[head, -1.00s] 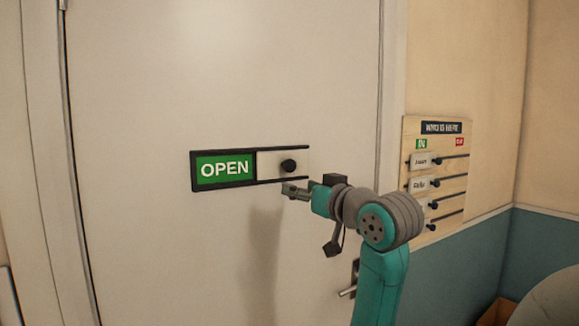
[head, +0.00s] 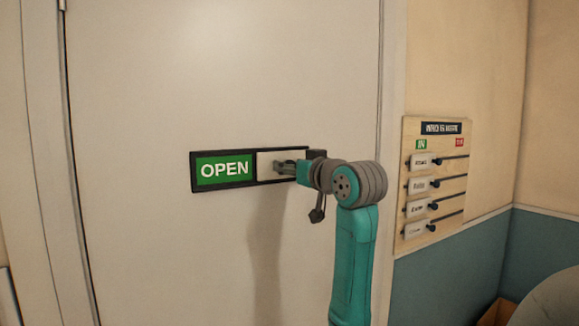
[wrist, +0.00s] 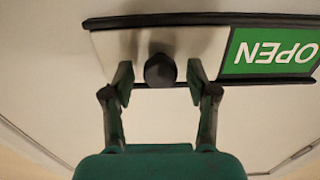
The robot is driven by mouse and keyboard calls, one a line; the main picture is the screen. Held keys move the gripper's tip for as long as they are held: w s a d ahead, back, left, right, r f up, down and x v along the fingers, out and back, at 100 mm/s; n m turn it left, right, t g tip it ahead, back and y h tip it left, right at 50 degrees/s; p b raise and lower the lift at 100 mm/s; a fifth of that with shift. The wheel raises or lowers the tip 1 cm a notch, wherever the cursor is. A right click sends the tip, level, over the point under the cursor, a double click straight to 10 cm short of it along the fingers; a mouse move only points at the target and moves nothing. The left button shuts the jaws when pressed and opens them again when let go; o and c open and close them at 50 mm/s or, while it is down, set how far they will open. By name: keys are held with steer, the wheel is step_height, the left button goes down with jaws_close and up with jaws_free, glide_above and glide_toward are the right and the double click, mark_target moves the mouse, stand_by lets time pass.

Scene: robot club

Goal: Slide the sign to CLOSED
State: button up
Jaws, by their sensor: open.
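The sign (head: 225,170) is a dark-framed slider on the pale door, with green OPEN showing at its left end in the head view. Its white sliding panel (head: 268,164) covers the right part. In the wrist view the sign is upside down, with OPEN (wrist: 270,52) at the right. A round black knob (wrist: 160,70) stands out from the white panel; my gripper hides it in the head view. My gripper (wrist: 160,76) is open, with one finger on each side of the knob and a gap visible to both. It also shows in the head view (head: 278,167).
A wooden board (head: 434,180) with several name sliders hangs on the wall right of the door. The door (head: 180,80) around the sign is flat and clear. A rounded pale shape (head: 550,305) stands at the lower right.

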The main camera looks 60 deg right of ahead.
steer(key=shift+w+d, duration=0.3)
steer(key=shift+w, duration=0.2)
